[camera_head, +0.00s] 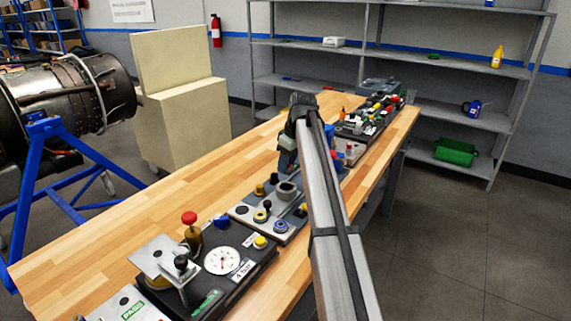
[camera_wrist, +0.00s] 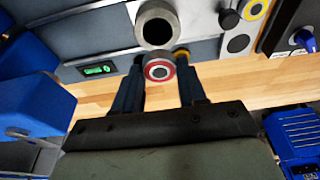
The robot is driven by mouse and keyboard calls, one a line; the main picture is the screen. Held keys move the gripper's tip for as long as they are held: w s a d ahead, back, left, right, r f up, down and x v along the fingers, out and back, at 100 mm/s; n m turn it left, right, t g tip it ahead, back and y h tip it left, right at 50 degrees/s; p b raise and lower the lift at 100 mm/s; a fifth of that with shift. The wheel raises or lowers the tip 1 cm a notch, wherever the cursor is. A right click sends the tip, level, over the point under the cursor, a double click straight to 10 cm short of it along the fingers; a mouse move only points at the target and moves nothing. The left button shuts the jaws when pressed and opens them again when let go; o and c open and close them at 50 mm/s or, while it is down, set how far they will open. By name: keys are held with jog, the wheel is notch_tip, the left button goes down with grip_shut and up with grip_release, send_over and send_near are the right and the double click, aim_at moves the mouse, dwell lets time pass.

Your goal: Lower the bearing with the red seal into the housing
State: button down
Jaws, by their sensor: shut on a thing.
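The bearing with the red seal (camera_wrist: 160,70) is a small grey ring with a red band, held between the two fingertips of my gripper (camera_wrist: 160,76) in the wrist view. The housing (camera_wrist: 157,24) is a thick grey metal ring with a dark open bore, just beyond the bearing in that view. The bearing appears beside the housing's near rim, not over the bore; its height above the panel is hard to tell. In the head view my gripper (camera_head: 287,158) is above the bench behind the housing (camera_head: 287,191), and the bearing cannot be made out.
A gauge station (camera_head: 221,261) stands nearer on the bench and a crowded tray (camera_head: 372,120) farther back. The wooden bench (camera_head: 150,215) is clear on the left.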

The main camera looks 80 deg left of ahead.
aim_at(285, 187)
jog(key=shift+f, duration=2.8)
jog(key=shift+f, duration=0.45)
jog(key=shift+c, duration=2)
grip_release()
jog(key=shift+r, duration=0.1)
jog(key=shift+v, duration=3.4)
